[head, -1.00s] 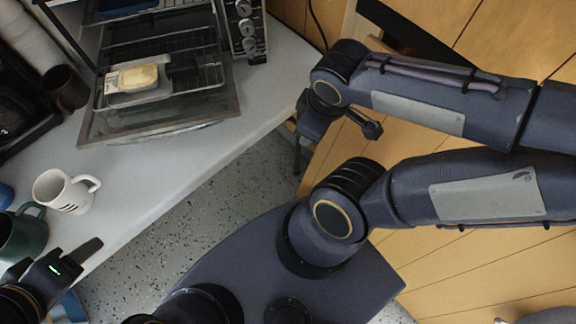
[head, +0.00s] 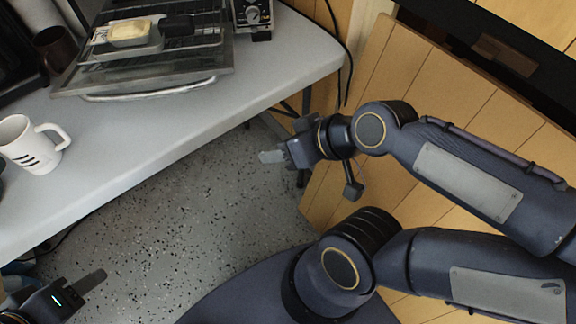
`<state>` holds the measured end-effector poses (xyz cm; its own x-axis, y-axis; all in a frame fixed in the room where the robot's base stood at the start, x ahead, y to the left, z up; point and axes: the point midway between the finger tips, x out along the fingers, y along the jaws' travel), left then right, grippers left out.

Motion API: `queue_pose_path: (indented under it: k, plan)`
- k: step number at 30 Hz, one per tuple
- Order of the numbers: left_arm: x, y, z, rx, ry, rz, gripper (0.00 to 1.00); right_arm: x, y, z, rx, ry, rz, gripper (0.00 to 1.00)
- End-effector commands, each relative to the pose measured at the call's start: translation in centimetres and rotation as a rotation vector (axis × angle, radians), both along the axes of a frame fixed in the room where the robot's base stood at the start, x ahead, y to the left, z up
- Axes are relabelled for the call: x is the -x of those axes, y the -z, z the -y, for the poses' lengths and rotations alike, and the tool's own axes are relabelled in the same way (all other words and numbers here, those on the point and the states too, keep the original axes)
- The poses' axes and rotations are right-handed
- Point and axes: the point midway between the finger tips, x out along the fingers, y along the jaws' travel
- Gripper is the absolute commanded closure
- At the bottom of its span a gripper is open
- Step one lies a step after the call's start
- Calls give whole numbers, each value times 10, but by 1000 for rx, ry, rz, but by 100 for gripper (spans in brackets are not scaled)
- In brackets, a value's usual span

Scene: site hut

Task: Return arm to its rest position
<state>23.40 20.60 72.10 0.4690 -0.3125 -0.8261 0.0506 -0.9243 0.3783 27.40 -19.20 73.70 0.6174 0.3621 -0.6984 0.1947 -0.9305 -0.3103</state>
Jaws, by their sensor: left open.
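My left gripper (head: 56,284) is at the bottom left corner, partly cut off by the frame. It is open with nothing seen between its fingers, over the floor in front of the counter. My right arm (head: 466,182) comes in from the right and is bent, with its forearm reaching back toward the counter. Its gripper (head: 284,156) hangs beyond the counter's front edge, in front of the wooden panelling. One pale finger shows, pointing left; whether the jaws are apart is unclear. I see nothing held in it.
The grey counter (head: 180,135) holds a white striped mug (head: 30,145), a dark brown cup (head: 55,48) and an open oven with its glass door (head: 150,75) down. Speckled floor (head: 185,220) lies clear between the arms.

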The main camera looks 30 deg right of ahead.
Motion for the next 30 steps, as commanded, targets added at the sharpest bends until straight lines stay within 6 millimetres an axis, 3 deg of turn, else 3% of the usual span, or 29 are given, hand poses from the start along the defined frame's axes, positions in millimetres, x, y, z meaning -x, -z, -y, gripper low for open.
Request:
queue_pose_path:
  k: [14, 17, 23, 24, 30]
  plan:
    - [0, 3, 0, 0, 0, 0, 52, -3, 2, -1, 1, -6, 19, 52]
    - [0, 3, 0, 0, 0, 0, 52, 5, 5, 2, -11, 24, -36, 52]
    - [0, 3, 0, 0, 0, 0, 52, 42, 19, 15, -51, 176, -272, 52]
    - [0, -16, 0, 0, 0, -1, 52, 41, -1, 15, -52, 170, -272, 52]
    - [0, -64, 0, 0, 0, 1, 52, 41, -48, 14, -52, 165, -267, 52]
